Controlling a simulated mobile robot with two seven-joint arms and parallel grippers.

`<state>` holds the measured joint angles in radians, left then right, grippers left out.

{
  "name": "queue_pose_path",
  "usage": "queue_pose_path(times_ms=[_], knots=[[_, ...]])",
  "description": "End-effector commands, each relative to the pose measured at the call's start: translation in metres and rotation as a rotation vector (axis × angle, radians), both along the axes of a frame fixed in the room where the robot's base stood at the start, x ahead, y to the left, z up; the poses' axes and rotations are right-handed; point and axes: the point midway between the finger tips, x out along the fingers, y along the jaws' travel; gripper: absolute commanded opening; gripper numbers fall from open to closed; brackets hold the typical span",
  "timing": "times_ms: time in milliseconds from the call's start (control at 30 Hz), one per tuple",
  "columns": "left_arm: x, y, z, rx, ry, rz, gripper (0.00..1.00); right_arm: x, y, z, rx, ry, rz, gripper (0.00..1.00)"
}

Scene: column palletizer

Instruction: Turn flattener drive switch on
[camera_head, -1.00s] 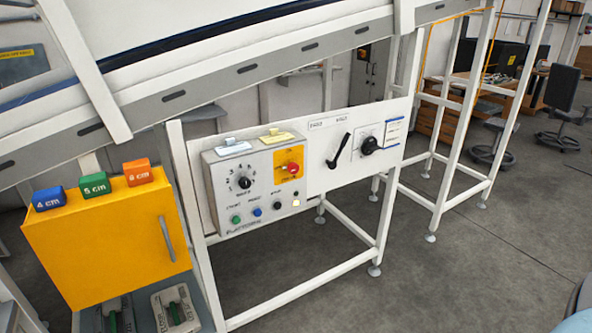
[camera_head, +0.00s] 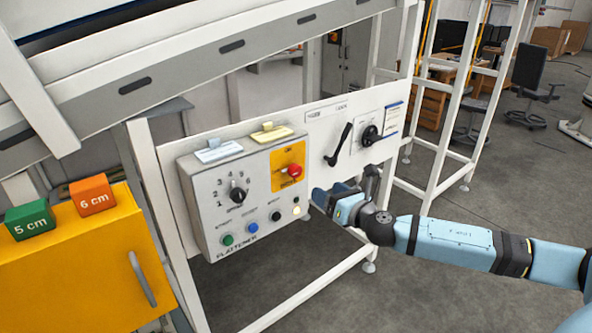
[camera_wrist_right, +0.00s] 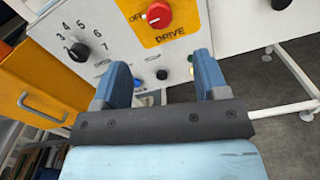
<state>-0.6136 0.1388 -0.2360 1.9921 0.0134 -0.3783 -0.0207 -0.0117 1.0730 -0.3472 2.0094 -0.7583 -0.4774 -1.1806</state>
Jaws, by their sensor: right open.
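The flattener drive switch (camera_head: 294,170) is a red rotary knob on a yellow plate, at the upper right of the grey flattener box (camera_head: 208,190). In the right wrist view the red knob (camera_wrist_right: 158,14) is at the top, above the word DRIVE, with OFF printed at its left. Its exact setting is hard to read. My left gripper is not in view.
The box also has a black numbered dial (camera_head: 237,195) and a row of buttons, including green (camera_head: 227,240) and blue (camera_head: 252,228). A black lever (camera_head: 338,145) and another black knob (camera_head: 371,135) sit right of it. A yellow cabinet (camera_head: 75,270) stands at left.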

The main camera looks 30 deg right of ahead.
Motion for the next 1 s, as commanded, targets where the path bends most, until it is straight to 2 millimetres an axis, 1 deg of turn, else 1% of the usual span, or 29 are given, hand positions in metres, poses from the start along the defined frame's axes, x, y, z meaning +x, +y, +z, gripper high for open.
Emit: queue_pose_path(times_ms=[167, 367, 600, 700, 833, 1000], knots=[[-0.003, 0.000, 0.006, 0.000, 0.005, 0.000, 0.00, 0.020, 0.002, 0.003, 0.007, -0.001, 0.000, 0.67], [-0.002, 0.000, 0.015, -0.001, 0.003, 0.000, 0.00, 0.056, 0.006, 0.004, 0.010, -0.001, 0.000, 0.67], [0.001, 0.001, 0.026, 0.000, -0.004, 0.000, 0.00, 0.102, 0.009, 0.002, 0.010, 0.001, -0.001, 0.67], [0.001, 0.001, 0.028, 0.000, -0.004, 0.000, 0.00, 0.116, 0.010, 0.001, 0.010, 0.002, -0.002, 0.67], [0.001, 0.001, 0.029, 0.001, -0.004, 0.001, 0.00, 0.128, 0.011, 0.000, 0.010, 0.003, 0.000, 0.67], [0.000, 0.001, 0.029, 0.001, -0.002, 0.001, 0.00, 0.133, 0.011, -0.001, 0.009, 0.004, 0.001, 0.67]])
